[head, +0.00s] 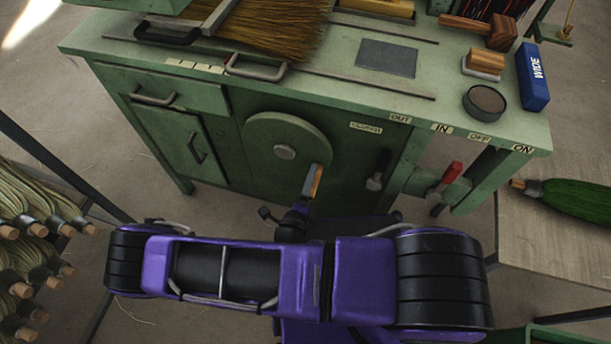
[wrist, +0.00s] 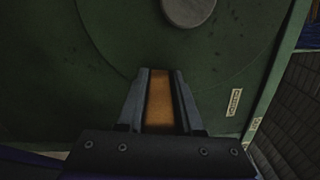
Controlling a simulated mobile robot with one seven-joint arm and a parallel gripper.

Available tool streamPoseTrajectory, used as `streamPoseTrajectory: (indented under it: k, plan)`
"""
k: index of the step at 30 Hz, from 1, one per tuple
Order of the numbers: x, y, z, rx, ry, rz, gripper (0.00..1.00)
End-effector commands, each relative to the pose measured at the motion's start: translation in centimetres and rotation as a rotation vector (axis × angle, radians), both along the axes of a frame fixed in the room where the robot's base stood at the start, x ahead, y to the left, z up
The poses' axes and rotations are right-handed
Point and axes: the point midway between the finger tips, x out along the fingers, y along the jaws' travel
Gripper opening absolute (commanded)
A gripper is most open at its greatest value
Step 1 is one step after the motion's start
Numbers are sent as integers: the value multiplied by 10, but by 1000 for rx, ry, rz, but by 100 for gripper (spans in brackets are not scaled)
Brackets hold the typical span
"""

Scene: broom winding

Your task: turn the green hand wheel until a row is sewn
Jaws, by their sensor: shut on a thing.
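The green hand wheel (head: 272,130) is a round disc with a grey hub on the front of the green machine bench. It fills much of the wrist view (wrist: 150,35), with its hub at the top. A wooden handle (head: 317,182) sits at the wheel's lower right edge in the head view. My gripper (head: 309,185) is shut on this handle, which shows as an orange-brown strip (wrist: 160,98) between the two fingers in the wrist view. A broom head with brown bristles (head: 270,25) lies on the bench top. Its sewn rows cannot be made out.
A red-handled lever (head: 450,174) is at right under the OUT, IN, OFF and ON labels. A black-handled lever (head: 379,170) is right of the wheel. A blue WIDE box (head: 532,76) and round tin (head: 484,103) stand on top.

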Motion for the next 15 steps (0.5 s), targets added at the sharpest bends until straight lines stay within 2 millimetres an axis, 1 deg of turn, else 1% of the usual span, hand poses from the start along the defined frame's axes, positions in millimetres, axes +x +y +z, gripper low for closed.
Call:
streamPoseTrajectory:
  k: [1,6,15]
  plan:
    - [-1,-2,5,-36,16,-4,0]
    - [-3,-5,14,-149,57,-3,0]
    - [-3,-6,24,-274,103,1,0]
